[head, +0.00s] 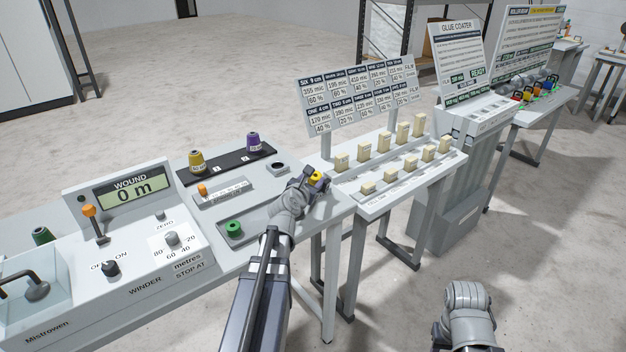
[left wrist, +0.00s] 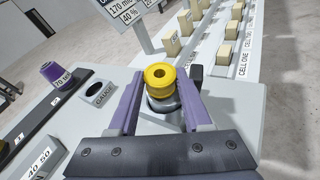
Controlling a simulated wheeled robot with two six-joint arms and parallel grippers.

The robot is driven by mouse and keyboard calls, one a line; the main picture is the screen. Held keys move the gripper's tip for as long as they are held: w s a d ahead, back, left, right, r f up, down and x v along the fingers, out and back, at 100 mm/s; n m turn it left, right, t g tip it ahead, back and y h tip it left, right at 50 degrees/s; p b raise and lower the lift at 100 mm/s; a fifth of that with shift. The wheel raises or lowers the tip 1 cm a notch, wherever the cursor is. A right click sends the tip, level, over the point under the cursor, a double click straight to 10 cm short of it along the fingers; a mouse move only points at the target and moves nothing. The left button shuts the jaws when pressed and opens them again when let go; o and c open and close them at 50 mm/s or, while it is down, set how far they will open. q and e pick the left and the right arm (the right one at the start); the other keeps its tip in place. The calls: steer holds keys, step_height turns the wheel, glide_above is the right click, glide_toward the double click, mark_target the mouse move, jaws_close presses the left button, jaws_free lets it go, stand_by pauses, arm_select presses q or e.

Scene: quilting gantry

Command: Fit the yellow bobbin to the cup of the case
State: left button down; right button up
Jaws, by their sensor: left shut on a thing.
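The yellow bobbin (head: 317,177) is at the tip of my left gripper (head: 312,182), by the right end of the winder bench. In the left wrist view the bobbin (left wrist: 160,77) stands upright between the purple fingers of the left gripper (left wrist: 160,95), which is shut on it. A grey round part (left wrist: 163,103) shows just under the bobbin; it may be the cup of the case. I cannot tell whether the bobbin touches it or sits in it. My right arm shows at the bottom right of the head view, with its gripper out of sight.
Yellow (head: 197,160) and purple (head: 254,142) thread cones stand on a black strip. A green bobbin (head: 234,228) lies in a bench tray. A rack of cream blocks (head: 383,142) stands close to the right.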

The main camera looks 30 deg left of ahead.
mark_target(314, 180)
arm_select(q)
steer(key=shift+r+p, duration=0.3)
steer(key=shift+p, duration=0.05)
steer(key=shift+d, duration=0.2)
stand_by(1.6)
steer(key=shift+f+b, duration=0.3)
steer(key=shift+b, duration=0.15)
steer(key=shift+r+p, duration=0.3)
steer(key=shift+p, duration=0.05)
stand_by(0.3)
step_height(314, 180, up, 10)
steer(key=p, duration=0.9)
steer(key=shift+f+p, duration=0.15)
steer(key=shift+p, duration=0.15)
